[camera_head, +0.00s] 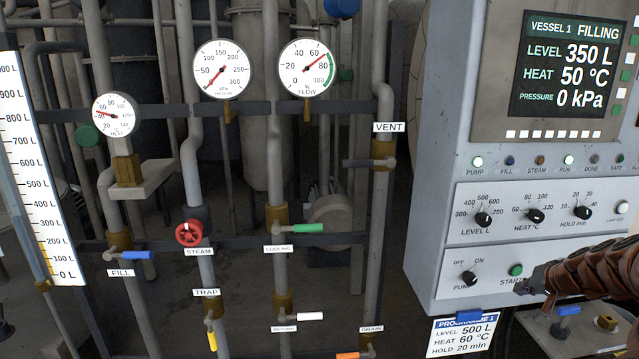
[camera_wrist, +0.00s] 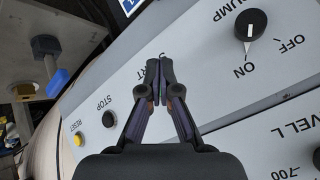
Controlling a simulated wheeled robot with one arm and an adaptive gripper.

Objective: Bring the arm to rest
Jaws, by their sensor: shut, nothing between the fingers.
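My gripper (camera_head: 524,287) is at the lower front of the grey control cabinet (camera_head: 430,240), just below the green START button (camera_head: 516,270). In the wrist view my gripper (camera_wrist: 160,68) is shut and empty, its fingertips together over the START label. My arm reaches in from the right edge in the head view. The pump knob (camera_wrist: 250,24) points towards ON in the wrist view. The display (camera_head: 568,65) reads Vessel 1 FILLING, level 350 L, heat 50 °C, pressure 0 kPa.
Level, heat and hold knobs (camera_head: 536,215) sit above my gripper. STOP (camera_wrist: 110,102) and RESET (camera_wrist: 78,139) buttons are nearby. A programme card (camera_head: 463,335) hangs below the cabinet. A blue-handled valve (camera_head: 568,310) is below my arm. Pipes, gauges and valves fill the left.

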